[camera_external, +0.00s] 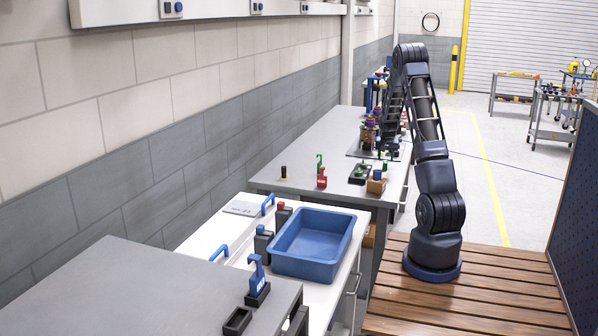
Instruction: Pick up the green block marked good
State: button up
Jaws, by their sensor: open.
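Small green pieces stand at the far bench's right side. One green piece (367,168) is at a small black tray (359,175), and another small green piece (384,166) shows near a brown box (376,186). A green hook-shaped piece (319,162) stands behind a red block (322,179). Markings are too small to read, so I cannot tell which is marked good. My arm rises from the wooden platform and bends down over the far bench. My gripper (393,150) is open, small and hard to separate from the clutter behind it. I see nothing held.
Stacked colored parts stand farther back.

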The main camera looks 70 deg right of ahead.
aim_at(385, 162)
jog(key=x, duration=0.4)
jog(key=shift+d+f, duration=0.15)
jog(key=shift+f, duration=0.1)
grip_shut()
jog(key=shift+r, duration=0.15)
